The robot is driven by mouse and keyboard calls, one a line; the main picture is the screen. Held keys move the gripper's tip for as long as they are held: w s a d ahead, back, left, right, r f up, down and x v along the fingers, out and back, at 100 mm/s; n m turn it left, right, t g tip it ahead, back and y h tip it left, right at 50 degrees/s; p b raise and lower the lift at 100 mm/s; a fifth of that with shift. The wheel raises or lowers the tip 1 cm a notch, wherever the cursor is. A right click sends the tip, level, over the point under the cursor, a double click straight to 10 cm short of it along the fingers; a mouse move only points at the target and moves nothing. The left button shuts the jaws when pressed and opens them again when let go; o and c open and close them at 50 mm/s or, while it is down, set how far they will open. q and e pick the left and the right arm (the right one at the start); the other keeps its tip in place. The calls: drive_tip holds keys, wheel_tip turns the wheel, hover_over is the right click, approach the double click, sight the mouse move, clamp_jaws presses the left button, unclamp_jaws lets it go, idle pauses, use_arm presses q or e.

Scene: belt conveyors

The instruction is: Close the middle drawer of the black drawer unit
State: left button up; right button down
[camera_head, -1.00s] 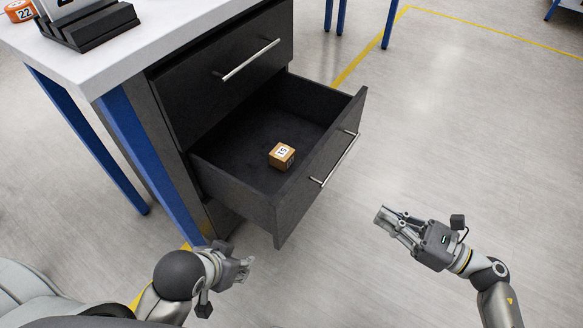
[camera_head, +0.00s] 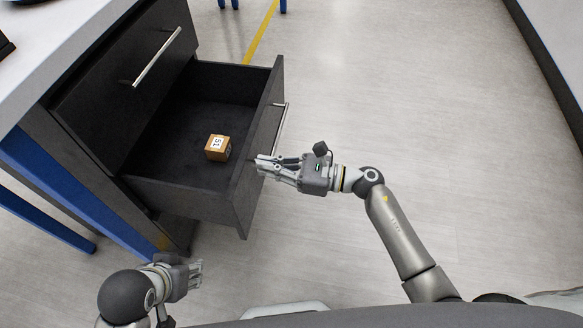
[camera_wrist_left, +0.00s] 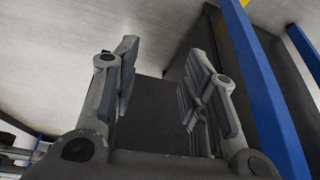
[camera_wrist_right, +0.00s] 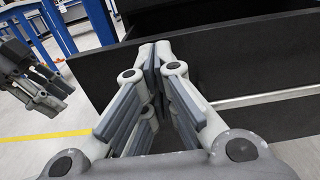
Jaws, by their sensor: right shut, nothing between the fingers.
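The middle drawer (camera_head: 258,165) of the black drawer unit (camera_head: 120,85) stands pulled out, with a small wooden cube (camera_head: 217,147) marked 51 inside. Its silver handle (camera_head: 284,122) is on the front panel. My right gripper (camera_head: 260,164) is shut and empty, its fingertips at the outer face of that panel, beside the handle. In the right wrist view the fingertips (camera_wrist_right: 156,58) overlap the panel (camera_wrist_right: 95,75); I cannot tell whether they touch. My left gripper (camera_head: 198,275) is open and empty, low in front of the unit; the left wrist view shows its fingers (camera_wrist_left: 158,85) apart.
A white worktop (camera_head: 60,40) with blue legs (camera_head: 70,180) stands over the unit. The drawer above, with its handle (camera_head: 158,57), is shut. The floor (camera_head: 400,110) to the right is clear. A dark-edged structure (camera_head: 545,60) runs along the upper right.

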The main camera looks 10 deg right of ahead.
drive_tip(key=shift+x, duration=1.1)
use_arm(q)
drive_tip(key=shift+w+d, duration=0.1)
drive_tip(key=shift+w, duration=0.15)
drive_tip(key=shift+w, duration=0.1)
